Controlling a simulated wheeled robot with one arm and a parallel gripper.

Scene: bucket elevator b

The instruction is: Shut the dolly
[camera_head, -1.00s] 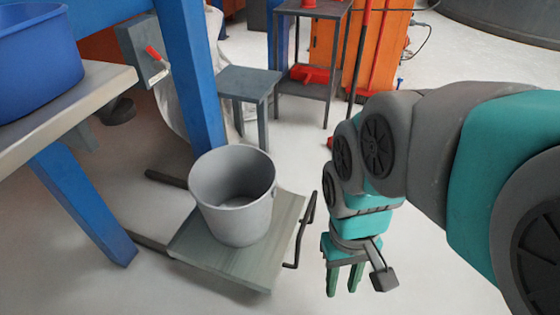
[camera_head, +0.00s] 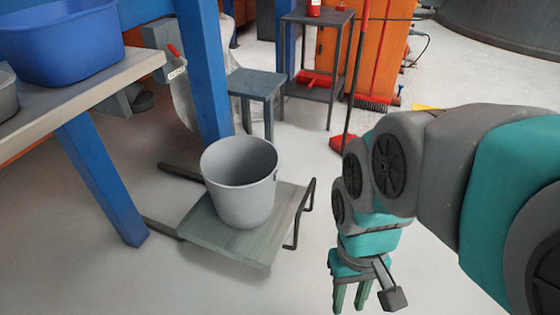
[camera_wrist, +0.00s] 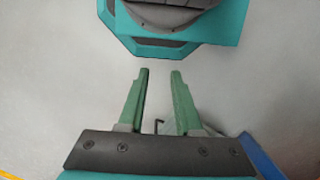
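The dolly (camera_head: 222,238) is a flat grey-green platform, slid out on two dark rails from under the workbench. A dark bar handle (camera_head: 301,214) stands along its right edge. A grey bucket (camera_head: 240,195) stands upright on the platform. My gripper (camera_head: 350,306) points down, to the right of and nearer than the handle, apart from it. In the wrist view its two green fingers (camera_wrist: 160,72) are spread with nothing between them. A small piece of what looks like the handle (camera_wrist: 158,127) shows low between the fingers.
The workbench (camera_head: 95,82) with blue legs holds a blue tub (camera_head: 65,45) at left. A grey stool (camera_head: 253,85) and a metal shelf (camera_head: 316,55) stand behind the dolly. A broom (camera_head: 372,101) leans at the orange cabinet. The floor in front of the dolly is clear.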

